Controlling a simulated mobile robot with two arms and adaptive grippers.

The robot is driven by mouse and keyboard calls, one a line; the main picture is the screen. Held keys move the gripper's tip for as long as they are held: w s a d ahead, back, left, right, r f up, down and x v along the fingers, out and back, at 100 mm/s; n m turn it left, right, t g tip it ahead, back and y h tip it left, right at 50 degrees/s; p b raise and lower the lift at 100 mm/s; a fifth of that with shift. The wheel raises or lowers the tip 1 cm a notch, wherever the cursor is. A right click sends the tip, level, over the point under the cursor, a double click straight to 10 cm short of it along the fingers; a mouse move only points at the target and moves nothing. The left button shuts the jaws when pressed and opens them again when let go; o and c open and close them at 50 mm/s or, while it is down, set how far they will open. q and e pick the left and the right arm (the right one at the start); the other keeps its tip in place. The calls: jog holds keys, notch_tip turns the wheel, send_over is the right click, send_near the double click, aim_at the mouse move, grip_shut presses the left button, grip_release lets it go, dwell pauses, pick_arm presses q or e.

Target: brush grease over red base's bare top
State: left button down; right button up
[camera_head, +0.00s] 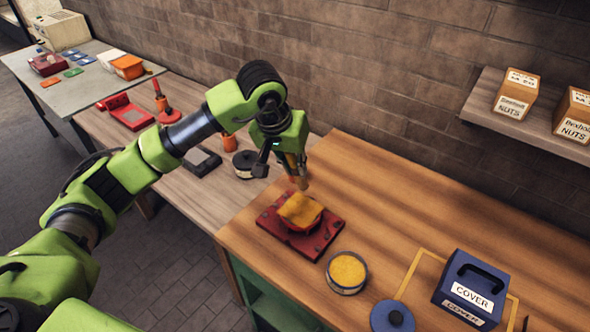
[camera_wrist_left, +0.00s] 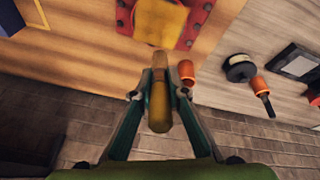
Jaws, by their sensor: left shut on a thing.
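The red base (camera_head: 325,237) lies on the wooden bench, a flat red plate with dark bolts. A yellow-orange square layer (camera_head: 300,210) covers its raised middle; the layer also shows in the left wrist view (camera_wrist_left: 158,22). My left gripper (camera_head: 290,158) is shut on a brush (camera_head: 299,180) with a brown handle, pointing down just behind the layer. In the left wrist view the brush (camera_wrist_left: 158,105) sits between the fingers. I cannot tell whether its tip touches the base. An open round tin of yellow grease (camera_head: 347,271) stands right of the base. My right gripper is not in view.
A blue box marked COVER (camera_head: 470,287) and a blue round lid (camera_head: 392,316) stand at the right of the bench. A black round can (camera_head: 245,164) is on the grey wooden table left. A shelf (camera_head: 530,128) with nut boxes is on the wall.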

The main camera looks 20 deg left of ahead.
pick_arm(q)
jog(key=shift+w+a+r+p, duration=0.15)
jog(key=shift+r+p, duration=0.1)
jog(key=shift+r, duration=0.4)
jog(key=shift+s+a+r+p, duration=0.15)
jog(key=shift+r+p, duration=0.1)
jog(key=shift+r, duration=0.35)
jog(key=shift+w+r, duration=0.1)
jog(key=shift+r, duration=0.45)
